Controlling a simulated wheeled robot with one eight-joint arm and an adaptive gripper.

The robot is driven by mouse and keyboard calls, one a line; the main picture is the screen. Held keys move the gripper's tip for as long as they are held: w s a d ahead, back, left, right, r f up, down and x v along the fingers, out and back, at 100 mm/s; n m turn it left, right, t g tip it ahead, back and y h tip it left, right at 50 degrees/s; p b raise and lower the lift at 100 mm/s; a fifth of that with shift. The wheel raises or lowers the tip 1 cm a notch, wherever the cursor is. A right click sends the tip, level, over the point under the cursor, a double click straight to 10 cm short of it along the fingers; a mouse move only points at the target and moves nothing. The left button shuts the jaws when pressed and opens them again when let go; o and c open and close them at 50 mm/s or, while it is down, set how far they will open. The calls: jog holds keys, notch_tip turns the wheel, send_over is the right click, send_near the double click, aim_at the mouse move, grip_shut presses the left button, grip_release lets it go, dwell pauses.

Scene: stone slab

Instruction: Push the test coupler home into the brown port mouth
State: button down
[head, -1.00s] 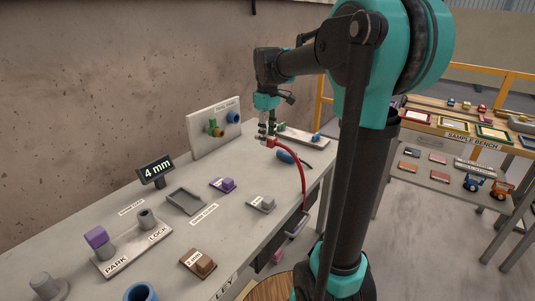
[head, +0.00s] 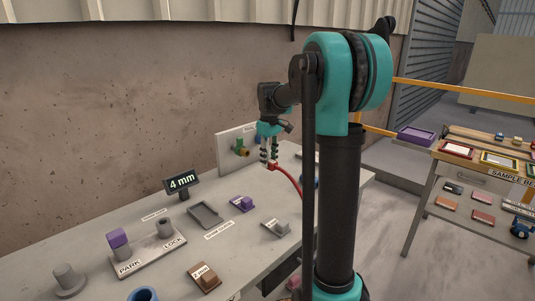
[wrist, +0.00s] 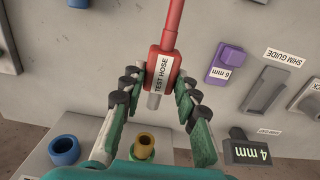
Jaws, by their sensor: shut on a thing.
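The test coupler (wrist: 161,68) is a red block labelled TEST HOSE with a grey tip, on a red hose (head: 289,180). My gripper (wrist: 161,76) is shut on it, one dark-padded finger on each side. In the head view my gripper (head: 268,163) is beside the upright port panel (head: 226,157). The brown port mouth (wrist: 144,140) is a brassy ring on a green body in the wrist view, below the coupler's tip and apart from it. The port also shows in the head view (head: 242,151). The coupler is largely hidden by the fingers in the head view.
A blue port ring (wrist: 64,150) sits left of the brown one on the panel. A 4 mm display (head: 182,183), a grey tray (head: 205,215), a purple 6 mm block (head: 242,203) and a PARK/LOCK plate (head: 150,254) stand on the slab.

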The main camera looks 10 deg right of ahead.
jog(key=shift+a, duration=0.15)
jog(key=shift+w+a, duration=0.1)
jog(key=shift+w+a, duration=0.5)
jog(key=shift+w, duration=0.25)
jog(key=shift+w+a, duration=0.5)
jog(key=shift+w, duration=0.3)
jog(key=shift+w+a, duration=0.5)
jog(key=shift+w, duration=0.25)
jog(key=shift+w+a, duration=0.6)
jog(key=shift+w, duration=0.25)
jog(key=shift+w+a, duration=0.55)
jog(key=shift+w, duration=0.3)
dwell(0.3)
jog(key=c, duration=1.1)
grip_release()
jog(key=shift+o, duration=0.2)
notch_tip(320, 180, up, 12)
